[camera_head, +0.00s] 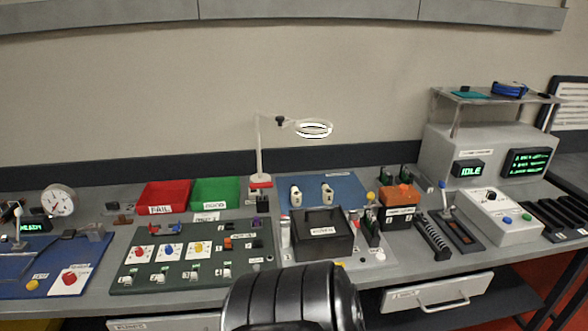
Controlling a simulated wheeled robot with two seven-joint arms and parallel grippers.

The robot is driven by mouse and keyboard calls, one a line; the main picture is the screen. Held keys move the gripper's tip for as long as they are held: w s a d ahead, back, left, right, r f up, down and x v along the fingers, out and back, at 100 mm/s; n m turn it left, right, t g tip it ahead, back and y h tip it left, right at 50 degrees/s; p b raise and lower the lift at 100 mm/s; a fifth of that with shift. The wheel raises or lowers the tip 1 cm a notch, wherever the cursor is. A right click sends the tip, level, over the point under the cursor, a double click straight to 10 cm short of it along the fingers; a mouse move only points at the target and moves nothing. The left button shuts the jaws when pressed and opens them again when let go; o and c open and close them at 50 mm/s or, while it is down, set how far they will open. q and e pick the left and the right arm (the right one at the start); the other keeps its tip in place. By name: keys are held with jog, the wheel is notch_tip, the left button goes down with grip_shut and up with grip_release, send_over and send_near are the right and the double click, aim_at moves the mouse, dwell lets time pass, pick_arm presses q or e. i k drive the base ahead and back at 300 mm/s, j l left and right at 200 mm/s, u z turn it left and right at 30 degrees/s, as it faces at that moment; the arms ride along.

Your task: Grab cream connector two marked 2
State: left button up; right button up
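Several small cream pieces sit in a row along the front of the dark green board (205,252). The second from the left (159,279) may be the cream connector marked 2, but the marks are too small to read surely. Two larger cream pieces stand upright on the blue mat (355,187) behind the dark box, one on the left (296,196) and one on the right (327,194); I cannot read a number on either. A black rounded part of my own body fills the bottom middle. Neither of my grippers shows.
A dark lidded box (322,234) stands right of the green board. Red (164,196) and green (215,192) trays and a ring lamp (313,128) stand behind. An orange-topped block (399,207) and a grey switch unit (497,215) are to the right.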

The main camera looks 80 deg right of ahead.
aim_at(296, 195)
jog(key=z, duration=2.9)
